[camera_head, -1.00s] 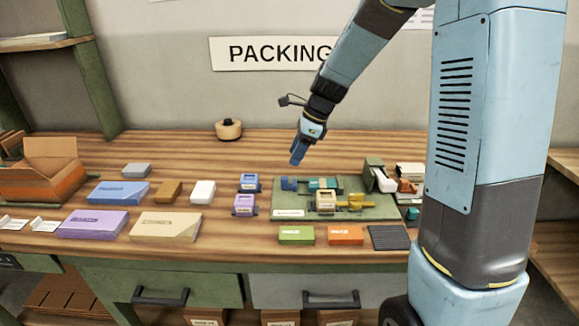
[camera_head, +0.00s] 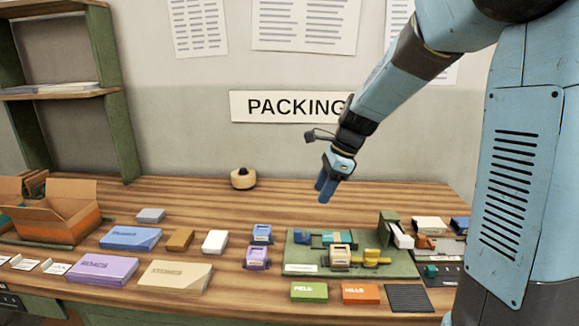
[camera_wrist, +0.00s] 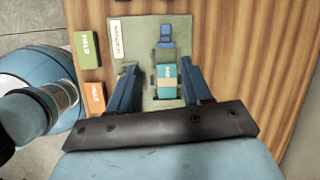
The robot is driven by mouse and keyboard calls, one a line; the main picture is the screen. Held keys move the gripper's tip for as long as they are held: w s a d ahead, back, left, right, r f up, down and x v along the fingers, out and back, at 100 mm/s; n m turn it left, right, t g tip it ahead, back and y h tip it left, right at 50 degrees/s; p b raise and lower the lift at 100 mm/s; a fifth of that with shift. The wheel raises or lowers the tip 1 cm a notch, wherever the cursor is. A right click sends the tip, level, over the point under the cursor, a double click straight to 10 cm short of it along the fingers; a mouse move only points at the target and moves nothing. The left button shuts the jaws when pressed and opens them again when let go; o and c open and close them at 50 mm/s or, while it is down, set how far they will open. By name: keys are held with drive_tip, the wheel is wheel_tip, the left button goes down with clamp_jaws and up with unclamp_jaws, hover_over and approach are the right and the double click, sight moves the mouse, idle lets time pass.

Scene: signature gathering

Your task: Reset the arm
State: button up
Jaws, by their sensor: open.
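My gripper (camera_head: 327,188) hangs in the air above the bench, to the left of my body column, with its blue fingers pointing down. In the wrist view the two fingers (camera_wrist: 160,88) stand wide apart, with nothing held between them. Below them is the green board (camera_wrist: 128,55), bearing a teal block with an orange band (camera_wrist: 166,78) and a blue piece (camera_wrist: 167,40). The teal block shows between the fingers but lies lower on the board. In the head view the board (camera_head: 300,267) lies under and in front of the gripper.
A tape roll (camera_head: 243,178) stands at the back. Purple (camera_head: 102,270), blue (camera_head: 130,237) and tan (camera_head: 175,275) boxes lie on the left, near an open carton (camera_head: 60,215). Green (camera_head: 309,291) and orange (camera_head: 360,292) boxes line the front edge. The air around the gripper is clear.

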drive_tip(key=s+d+r+n+t+h, duration=0.1)
drive_tip(key=s+d+r+n, duration=0.2)
drive_tip(key=s+n, duration=0.3)
drive_tip(key=s+d+r+n+t+h, duration=0.1)
drive_tip(key=s+d+r+n+t, duration=0.1)
drive_tip(key=s, duration=0.8)
drive_tip(key=s+d+r+n+t+h, duration=0.1)
drive_tip(key=s+d+r+n, duration=0.3)
drive_tip(key=s+n, duration=0.4)
drive_tip(key=shift+s+d+n+t+h, duration=0.35)
drive_tip(key=shift+d+n+h, duration=0.15)
drive_tip(key=shift+d+n, duration=0.35)
